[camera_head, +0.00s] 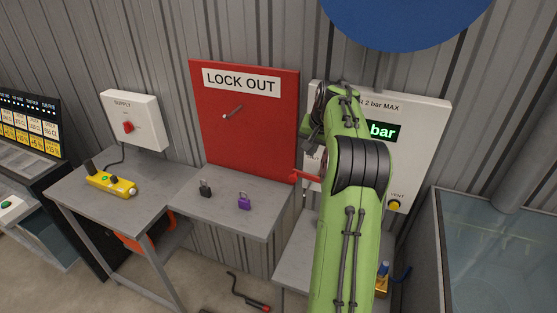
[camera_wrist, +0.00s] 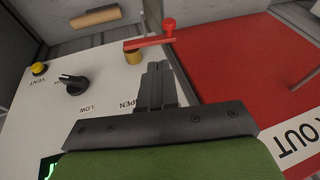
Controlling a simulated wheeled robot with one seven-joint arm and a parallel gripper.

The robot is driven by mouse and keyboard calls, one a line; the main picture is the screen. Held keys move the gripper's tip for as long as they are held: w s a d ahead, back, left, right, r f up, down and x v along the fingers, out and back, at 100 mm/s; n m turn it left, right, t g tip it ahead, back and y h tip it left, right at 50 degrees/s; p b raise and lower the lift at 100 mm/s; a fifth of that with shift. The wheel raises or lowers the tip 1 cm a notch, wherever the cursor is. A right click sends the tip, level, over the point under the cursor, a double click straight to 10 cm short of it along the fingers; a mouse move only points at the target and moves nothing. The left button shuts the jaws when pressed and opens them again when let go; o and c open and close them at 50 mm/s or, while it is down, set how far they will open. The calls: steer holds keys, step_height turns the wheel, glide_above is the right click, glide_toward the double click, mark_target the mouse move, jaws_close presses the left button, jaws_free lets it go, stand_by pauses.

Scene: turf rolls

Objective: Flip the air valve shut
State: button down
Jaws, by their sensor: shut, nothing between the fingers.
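The air valve is a red lever (camera_wrist: 150,42) with a red knob on a brass body (camera_wrist: 133,57), on the white air panel (camera_wrist: 60,110). In the head view the lever (camera_head: 305,176) sticks out sideways over the panel's left edge towards the red board. My gripper (camera_wrist: 158,70) is shut and empty. In the wrist view its fingertips are just below the lever, beside the brass body and the word OPEN; I cannot tell whether they touch it. In the head view my green arm hides much of the panel and the gripper's fingers are not clear.
The red LOCK OUT board (camera_head: 250,130) with a peg stands close left of the panel. A black padlock (camera_head: 205,188) and a purple padlock (camera_head: 244,201) lie on the grey table. A black knob (camera_wrist: 73,84) and yellow VENT button (camera_wrist: 40,69) are on the panel.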

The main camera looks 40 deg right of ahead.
steer(key=d, duration=0.1)
glide_toward(295, 177)
step_height(295, 177, down, 3)
steer(key=d, duration=0.3)
steer(key=shift+w+a+f+p, duration=0.3)
steer(key=shift+w+f, duration=0.1)
steer(key=shift+f, duration=0.2)
steer(key=shift+w+a+f+p, duration=0.2)
steer(key=shift+w+a+f, duration=0.15)
steer(key=shift+f, duration=0.2)
steer(key=shift+w+f, duration=0.3)
steer(key=shift+f, duration=0.05)
steer(key=shift+w+a+f+b, duration=0.15)
steer(key=shift+w+f+b, duration=0.05)
steer(key=shift+f, duration=0.2)
steer(key=shift+w+a+f+b, duration=0.15)
steer(key=shift+f, duration=0.2)
steer(key=shift+a, duration=0.1)
